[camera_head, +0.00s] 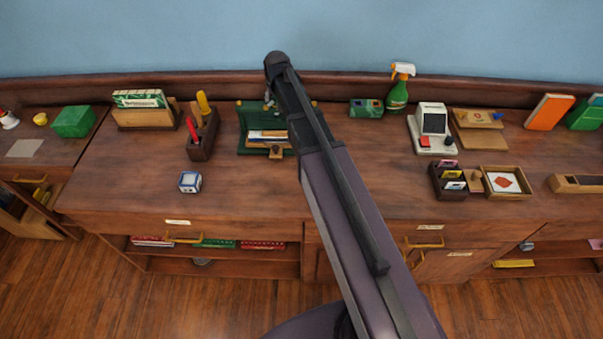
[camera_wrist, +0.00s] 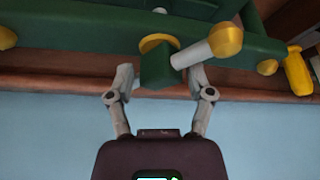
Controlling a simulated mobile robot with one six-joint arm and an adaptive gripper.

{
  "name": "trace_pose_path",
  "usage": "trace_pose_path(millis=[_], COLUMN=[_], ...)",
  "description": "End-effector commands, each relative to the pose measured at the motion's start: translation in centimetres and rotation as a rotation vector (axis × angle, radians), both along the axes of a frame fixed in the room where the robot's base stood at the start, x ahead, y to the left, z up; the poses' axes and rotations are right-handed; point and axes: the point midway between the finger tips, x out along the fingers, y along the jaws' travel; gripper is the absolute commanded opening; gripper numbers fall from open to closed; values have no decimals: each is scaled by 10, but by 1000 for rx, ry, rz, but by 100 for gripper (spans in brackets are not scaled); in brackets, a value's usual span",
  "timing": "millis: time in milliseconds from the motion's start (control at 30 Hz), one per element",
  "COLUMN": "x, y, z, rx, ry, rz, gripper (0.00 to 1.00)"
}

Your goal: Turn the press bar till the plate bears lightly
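The green press (camera_head: 252,112) stands on the long wooden counter, partly covered by my arm in the head view. A small stack of books or papers (camera_head: 266,136) sits in it. In the wrist view the press frame (camera_wrist: 90,32) fills the top. The press bar (camera_wrist: 193,53) is a pale rod with a brass ball end, slanting up to the right from a dark green hub (camera_wrist: 158,68). My gripper (camera_wrist: 160,78) is open, its fingertips on either side of the hub. I cannot tell whether they touch anything. The plate's contact with the stack is not clear.
A wooden tool holder (camera_head: 202,135) with red and yellow handles stands left of the press. A blue-white cube (camera_head: 190,182) lies in front. A green spray bottle (camera_head: 398,90) and a white device (camera_head: 432,128) stand right. The counter's front middle is clear.

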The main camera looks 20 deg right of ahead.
Motion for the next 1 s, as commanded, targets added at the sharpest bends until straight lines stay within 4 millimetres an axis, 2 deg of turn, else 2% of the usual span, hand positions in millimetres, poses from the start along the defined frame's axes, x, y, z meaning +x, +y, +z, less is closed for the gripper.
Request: trace_pose_path(millis=[1000], x=[2], y=[0], z=[0], rx=[0], ry=[-2], rz=[566], gripper=[66])
